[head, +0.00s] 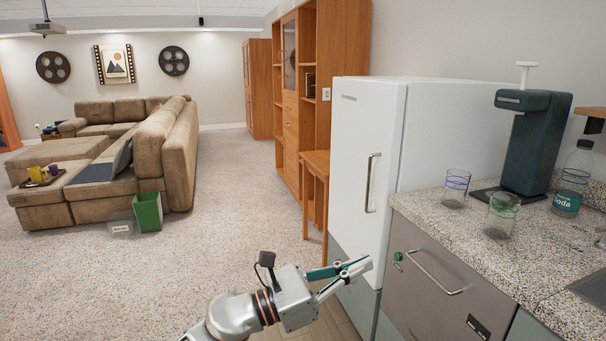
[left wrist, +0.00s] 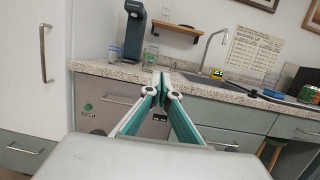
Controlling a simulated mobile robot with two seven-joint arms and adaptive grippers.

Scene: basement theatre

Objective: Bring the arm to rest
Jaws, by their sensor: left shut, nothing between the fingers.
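My left gripper (head: 366,264) is at the bottom middle of the head view, in front of the white fridge and the grey drawer front. It points right, toward the counter. In the left wrist view the left gripper (left wrist: 161,88) has its two green-lined fingers together, with nothing between them. The fingers are in front of the counter edge; I cannot tell exactly how far off they are. My right gripper is not in view.
A white fridge (head: 353,150) stands beside the speckled counter (head: 455,235). On the counter are a blue glass (head: 456,188), a green glass (head: 501,214), a soda bottle (head: 573,180) and a dark machine (head: 535,140). A green bin (head: 148,212) stands by the sofa (head: 180,150). Open carpet lies left.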

